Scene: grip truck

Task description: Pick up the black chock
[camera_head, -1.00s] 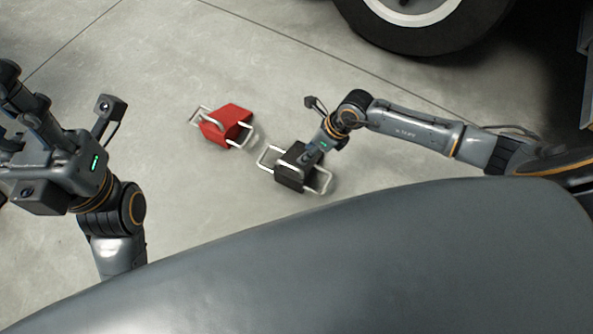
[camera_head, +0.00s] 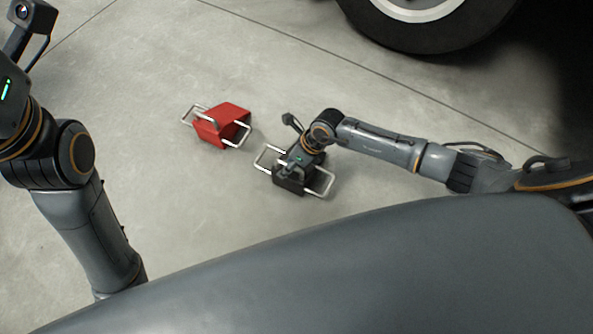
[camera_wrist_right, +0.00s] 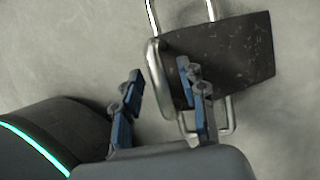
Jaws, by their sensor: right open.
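The black chock (camera_head: 291,181) sits on the floor, with a pale metal handle at each side. My right gripper (camera_head: 290,168) is right over it and hides part of its top. In the right wrist view the chock (camera_wrist_right: 225,52) lies at upper right. There my right gripper (camera_wrist_right: 159,75) is open, its blue-padded fingers apart. A bar of the chock's metal handle shows between the fingertips, and one finger overlaps the dark body. I cannot tell whether they touch. My left arm is at the left edge of the head view, with its fingers out of frame.
A red chock (camera_head: 223,124) with similar metal handles stands on the floor to the upper left of the black one. A large vehicle wheel (camera_head: 425,35) is at the top right. The concrete floor (camera_head: 130,75) around the chocks is clear.

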